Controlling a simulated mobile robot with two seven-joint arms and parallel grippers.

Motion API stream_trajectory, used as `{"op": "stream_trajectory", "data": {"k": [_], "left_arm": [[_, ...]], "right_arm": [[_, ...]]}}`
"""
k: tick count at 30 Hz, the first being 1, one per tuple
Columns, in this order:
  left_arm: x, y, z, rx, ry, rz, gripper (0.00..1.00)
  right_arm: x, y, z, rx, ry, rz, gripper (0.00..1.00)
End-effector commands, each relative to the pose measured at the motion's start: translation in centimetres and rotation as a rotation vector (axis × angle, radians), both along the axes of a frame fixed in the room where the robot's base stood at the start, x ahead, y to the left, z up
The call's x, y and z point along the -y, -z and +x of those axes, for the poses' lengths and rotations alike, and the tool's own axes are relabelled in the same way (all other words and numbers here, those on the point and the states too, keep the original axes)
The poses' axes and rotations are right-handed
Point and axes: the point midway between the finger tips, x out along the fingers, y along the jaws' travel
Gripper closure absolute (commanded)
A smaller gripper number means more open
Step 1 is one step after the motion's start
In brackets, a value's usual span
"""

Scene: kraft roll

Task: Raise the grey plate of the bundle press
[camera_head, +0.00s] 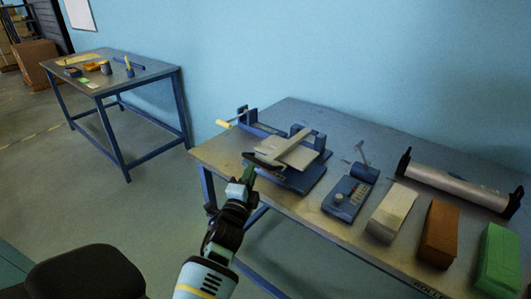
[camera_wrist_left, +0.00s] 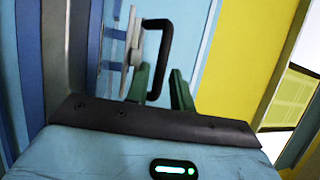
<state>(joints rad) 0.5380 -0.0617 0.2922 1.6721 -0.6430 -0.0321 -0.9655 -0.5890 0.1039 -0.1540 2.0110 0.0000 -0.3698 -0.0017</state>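The bundle press stands on the long table, with a blue base (camera_head: 300,182) and a pale grey plate (camera_head: 297,154) tilted above it. A dark handle (camera_head: 262,162) is at the plate's near left end. My left gripper (camera_head: 248,174), with green fingers, is at this handle from the front. In the left wrist view, the gripper (camera_wrist_left: 160,86) has its fingers apart, with the black handle bar (camera_wrist_left: 162,55) reaching between them. The grey plate (camera_wrist_left: 133,42) shows edge-on beside the handle. I cannot tell if a finger touches the bar. My right gripper is out of view.
Right of the press are a blue control box (camera_head: 345,197), cream (camera_head: 391,212), brown (camera_head: 439,232) and green (camera_head: 499,258) blocks, and a roll (camera_head: 455,186) behind them. A yellow-tipped lever (camera_head: 224,123) sticks out at the left. A second table (camera_head: 125,78) stands far left.

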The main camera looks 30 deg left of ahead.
Motion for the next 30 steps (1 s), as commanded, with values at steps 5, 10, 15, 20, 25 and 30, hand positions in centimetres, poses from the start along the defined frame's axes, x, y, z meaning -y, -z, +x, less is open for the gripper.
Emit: {"op": "stream_trajectory", "data": {"k": [5,10,15,20,25,30], "left_arm": [[-0.1,-0.2,0.3,0.002,0.000,0.001,0.77],[-0.6,-0.5,1.9,0.003,0.001,-0.001,0.77],[-1.5,-1.0,4.4,0.002,0.000,0.000,0.77],[-2.0,-1.2,6.1,0.001,0.000,-0.002,0.77],[-2.3,-1.4,7.1,0.002,0.001,-0.002,0.77],[-2.4,-1.4,7.3,0.001,0.001,-0.002,0.77]], "right_arm": [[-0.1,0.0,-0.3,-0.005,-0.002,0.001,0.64],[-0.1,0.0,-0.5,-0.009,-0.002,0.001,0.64],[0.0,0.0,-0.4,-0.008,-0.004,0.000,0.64],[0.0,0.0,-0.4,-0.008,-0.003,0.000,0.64],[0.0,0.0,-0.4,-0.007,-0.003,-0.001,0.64],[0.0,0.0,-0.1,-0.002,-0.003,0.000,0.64]]}}
